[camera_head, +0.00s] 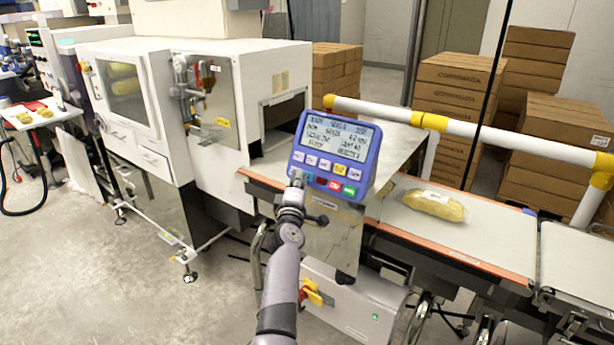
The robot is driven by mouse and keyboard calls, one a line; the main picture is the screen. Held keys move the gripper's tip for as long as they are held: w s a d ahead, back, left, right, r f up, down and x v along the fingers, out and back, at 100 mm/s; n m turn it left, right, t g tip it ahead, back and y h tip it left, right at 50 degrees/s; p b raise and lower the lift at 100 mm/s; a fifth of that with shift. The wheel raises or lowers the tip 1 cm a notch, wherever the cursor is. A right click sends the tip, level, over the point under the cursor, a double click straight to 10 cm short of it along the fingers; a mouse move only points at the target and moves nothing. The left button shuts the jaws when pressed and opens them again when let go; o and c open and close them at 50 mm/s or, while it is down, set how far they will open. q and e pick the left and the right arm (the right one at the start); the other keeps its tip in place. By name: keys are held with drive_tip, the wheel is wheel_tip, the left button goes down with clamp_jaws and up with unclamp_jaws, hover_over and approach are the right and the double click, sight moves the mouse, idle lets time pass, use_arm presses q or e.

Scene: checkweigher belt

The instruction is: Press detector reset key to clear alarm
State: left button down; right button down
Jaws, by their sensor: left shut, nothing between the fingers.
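The blue control panel (371,149) stands above the belt in the middle of the view. It has a lit grey display (337,136) with dark text, too small to read surely. Below it is a row of pale and yellow keys (325,164), then red (335,184) and green (350,190) keys. My left gripper (297,178) is shut and empty, with its tips at the panel's lower left corner. It hides part of the bottom row there. I cannot tell whether it touches a key or which key is the reset. My right gripper is out of view.
A bagged yellow product (433,205) lies on the belt (480,222) right of the panel. A yellow and white guard rail (480,131) runs behind it. A white machine cabinet (215,75) stands left. Cartons (455,85) are stacked behind. Open floor (150,290) lies front left.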

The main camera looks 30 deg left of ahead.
use_arm(q)
drive_tip(key=shift+s+r+p, duration=0.25)
drive_tip(key=shift+s+p, duration=0.15)
drive_tip(key=shift+s, duration=0.2)
drive_tip(key=s+p, duration=0.1)
drive_tip(key=s+r+p, duration=0.1)
drive_tip(key=s, duration=0.1)
drive_tip(key=s+r+p, duration=0.1)
drive_tip(key=p, duration=0.1)
drive_tip(key=shift+s+a+r, duration=0.15)
drive_tip(key=shift+s, duration=0.05)
